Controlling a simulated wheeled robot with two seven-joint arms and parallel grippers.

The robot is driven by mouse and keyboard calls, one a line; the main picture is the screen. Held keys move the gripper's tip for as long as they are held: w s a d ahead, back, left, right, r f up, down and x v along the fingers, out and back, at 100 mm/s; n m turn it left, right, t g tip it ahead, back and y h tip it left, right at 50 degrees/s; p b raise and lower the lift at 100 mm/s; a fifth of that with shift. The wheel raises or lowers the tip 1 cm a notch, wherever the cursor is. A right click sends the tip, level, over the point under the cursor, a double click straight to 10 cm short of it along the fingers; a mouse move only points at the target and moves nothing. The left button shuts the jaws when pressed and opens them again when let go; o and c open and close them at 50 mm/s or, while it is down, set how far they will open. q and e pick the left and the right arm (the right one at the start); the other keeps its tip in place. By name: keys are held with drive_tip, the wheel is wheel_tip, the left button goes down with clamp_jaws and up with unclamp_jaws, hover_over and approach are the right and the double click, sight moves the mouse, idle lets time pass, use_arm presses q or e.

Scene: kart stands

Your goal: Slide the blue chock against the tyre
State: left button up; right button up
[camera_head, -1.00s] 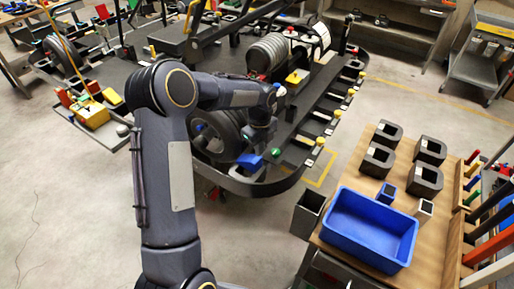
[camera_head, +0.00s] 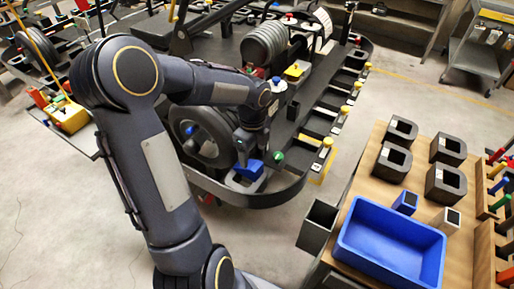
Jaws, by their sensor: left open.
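The blue chock (camera_head: 248,170) sits at the front corner of the dark kart stand, in or over a light tray-like holder. The black tyre (camera_head: 184,128) stands just left of it, and a narrow gap seems to show between them. My left gripper (camera_head: 242,154) is open, pointing down at the chock's upper left side, between it and the tyre. I cannot tell whether its fingers touch the chock. My arm hides the tyre's upper part. My right gripper is not in view.
A green knob (camera_head: 278,156) is close right of the chock. Several yellow-capped parts line the stand's right edge. A wooden table (camera_head: 372,190) at right holds a blue bin (camera_head: 390,243) and dark blocks. Grey floor is clear at the lower left.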

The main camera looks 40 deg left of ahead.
sight(253, 164)
use_arm(q)
drive_tip(key=shift+f, duration=3.95)
drive_tip(key=c, duration=0.9)
drive_tip(key=o, duration=0.9)
drive_tip(key=shift+r, duration=3.95)
